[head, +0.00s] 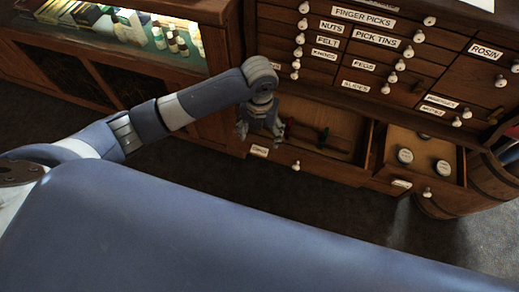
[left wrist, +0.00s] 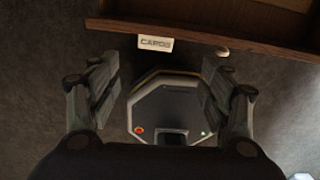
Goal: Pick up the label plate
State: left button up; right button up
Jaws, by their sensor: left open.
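A small white label plate reading "CAPOS" (left wrist: 155,44) shows in the left wrist view, at the front edge of an open drawer (left wrist: 210,35). In the head view a white label plate (head: 259,150) sits at the left of the open lower drawer's front. My left gripper (head: 261,133) is above that drawer's left end, just above the label plate in the picture. In the left wrist view my left gripper (left wrist: 162,95) has its fingers wide apart with nothing held; the label lies beyond the fingertips. My right gripper is not in view.
The open drawer (head: 330,168) holds a few dark bar-like items. A second open drawer (head: 440,175) to its right holds round white-topped tins (head: 405,155). A wooden barrel (head: 490,180) stands at right. A lit glass display case (head: 130,30) is at left. Dark floor is clear in front.

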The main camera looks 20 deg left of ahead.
aim_at(258, 153)
pick_arm(q)
jog(key=shift+m, duration=0.4)
jog(key=f, duration=1)
jog(key=shift+a+f+b, duration=0.2)
jog(key=shift+a+b, duration=0.15)
jog(key=c, duration=1.1)
jog(key=shift+r, duration=0.1)
